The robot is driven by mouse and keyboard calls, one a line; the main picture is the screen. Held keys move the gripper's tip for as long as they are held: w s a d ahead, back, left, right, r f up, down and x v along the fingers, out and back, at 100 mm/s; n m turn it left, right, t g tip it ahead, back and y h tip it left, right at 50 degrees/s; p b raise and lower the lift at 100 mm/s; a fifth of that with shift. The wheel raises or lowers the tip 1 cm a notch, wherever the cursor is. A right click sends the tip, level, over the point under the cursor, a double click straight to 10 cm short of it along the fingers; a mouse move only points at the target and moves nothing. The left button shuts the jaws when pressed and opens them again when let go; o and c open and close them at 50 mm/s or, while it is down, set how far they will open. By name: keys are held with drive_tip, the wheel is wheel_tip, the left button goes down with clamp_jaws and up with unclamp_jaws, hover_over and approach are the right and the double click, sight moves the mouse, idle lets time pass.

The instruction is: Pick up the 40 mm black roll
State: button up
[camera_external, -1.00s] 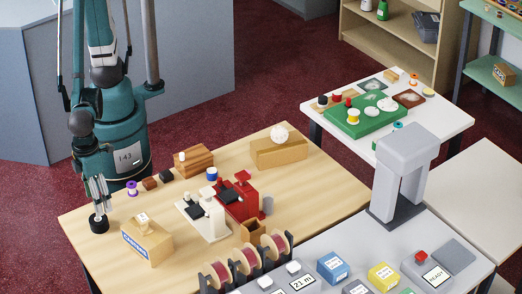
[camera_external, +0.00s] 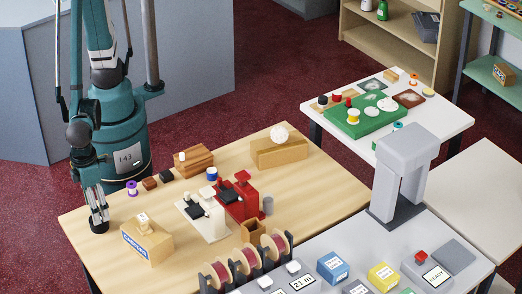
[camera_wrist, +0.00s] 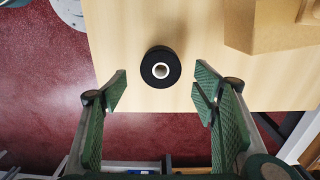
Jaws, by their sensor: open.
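The black roll (camera_wrist: 160,81) stands on end near the table's edge in the wrist view, its pale core facing up. In the external view the roll (camera_external: 99,227) is at the table's left corner, partly hidden by my gripper (camera_external: 97,206). In the wrist view my gripper (camera_wrist: 160,78) is open, with one green-padded finger on each side of the roll in the picture. Bare table shows between the roll and each finger. I cannot tell exactly how high the fingertips are above the table.
A cardboard carton (camera_external: 147,243) stands right of the roll; it also shows in the wrist view (camera_wrist: 270,30). A purple spool (camera_external: 132,188) and small dark blocks (camera_external: 151,183) lie farther back. White and red dispensers (camera_external: 237,197) stand mid-table. Bare table lies between.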

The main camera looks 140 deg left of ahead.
drive_tip(key=shift+f, duration=0.3)
drive_tip(key=shift+f+b, duration=0.6)
drive_tip(key=shift+f, duration=2)
drive_tip(key=c, duration=1)
